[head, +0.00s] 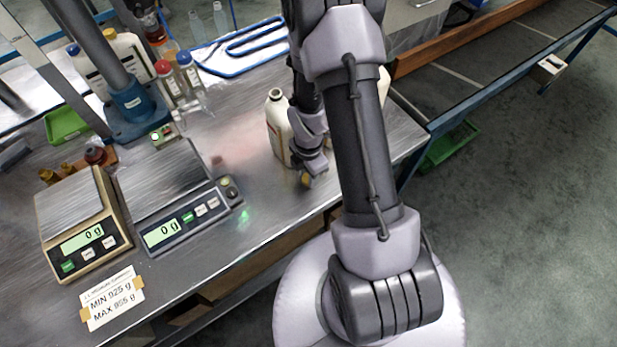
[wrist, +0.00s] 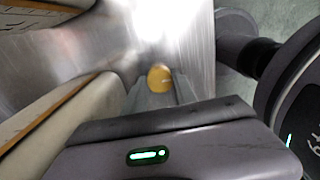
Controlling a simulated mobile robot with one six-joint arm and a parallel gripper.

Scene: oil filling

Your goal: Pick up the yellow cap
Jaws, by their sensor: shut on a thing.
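The yellow cap (head: 305,180) shows as a small yellow spot at the tip of my gripper (head: 312,172), near the table's front edge. In the wrist view, the round yellow cap (wrist: 159,78) lies just past the dark edge of my gripper. My gripper is shut on the cap; the fingers themselves are mostly hidden. I cannot tell whether the cap touches the table.
A cream bottle (head: 277,126) stands close behind my gripper, with another partly hidden behind my arm. Two scales (head: 82,222) (head: 178,198) reading 0 g stand to the left.

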